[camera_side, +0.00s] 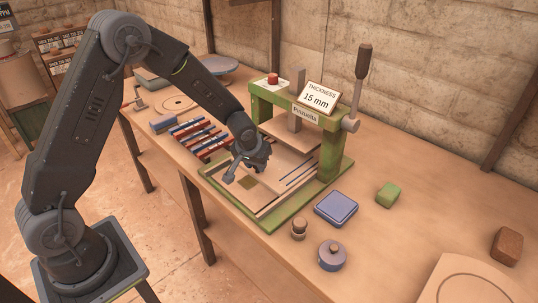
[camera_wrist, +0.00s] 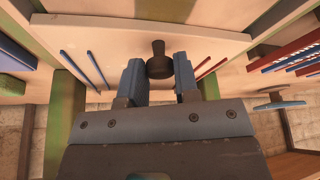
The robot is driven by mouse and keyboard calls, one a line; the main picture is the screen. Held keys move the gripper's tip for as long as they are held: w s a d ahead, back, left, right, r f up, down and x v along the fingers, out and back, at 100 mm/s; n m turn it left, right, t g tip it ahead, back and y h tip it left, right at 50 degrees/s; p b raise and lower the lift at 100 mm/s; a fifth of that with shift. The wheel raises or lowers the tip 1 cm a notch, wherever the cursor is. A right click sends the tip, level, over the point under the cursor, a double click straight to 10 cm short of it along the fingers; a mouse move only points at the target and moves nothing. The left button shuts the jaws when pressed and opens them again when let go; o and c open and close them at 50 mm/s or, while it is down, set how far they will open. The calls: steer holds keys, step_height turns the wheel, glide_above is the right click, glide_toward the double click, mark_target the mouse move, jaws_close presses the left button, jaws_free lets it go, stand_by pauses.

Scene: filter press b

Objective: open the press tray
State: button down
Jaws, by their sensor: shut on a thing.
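The press has a green frame (camera_side: 331,150) and stands on the table. Its pale tray (camera_side: 272,182) lies low on the green base, partly under the frame, with thin coloured strips on it. How far the tray is drawn out is hard to tell. In the wrist view the tray (camera_wrist: 130,42) fills the upper middle, with blue strips left and red strips right. A dark round knob (camera_wrist: 158,65) sits on its near edge. My gripper (camera_wrist: 158,72) has its two blue fingers on either side of the knob, shut on it. My gripper (camera_side: 246,172) hides the knob in the side view.
A sign reading 15 mm (camera_side: 318,97), a red button (camera_side: 272,79) and a lever (camera_side: 361,75) are on the press. Red and blue bars (camera_side: 195,135) lie left. A blue block (camera_side: 336,208), small pots and a green block (camera_side: 388,194) stand on the right.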

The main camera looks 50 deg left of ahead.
steer(key=s, duration=1.6)
steer(key=shift+s, duration=0.15)
steer(key=c, duration=1.1)
jaws_free()
steer(key=shift+c, duration=0.2)
steer(key=shift+r, duration=0.15)
steer(key=v, duration=1.3)
steer(key=shift+s+r, duration=0.25)
steer(key=s+d+r+m+h, duration=0.1)
steer(key=s+d+r+m, duration=0.1)
steer(key=r, duration=0.3)
steer(key=s+d+r+m+t, duration=0.1)
steer(key=s+d+r+m, duration=0.1)
steer(key=s+r, duration=0.2)
steer(key=shift+d+r+t+h, duration=0.3)
steer(key=shift+r+h, duration=0.1)
steer(key=shift+r, duration=0.55)
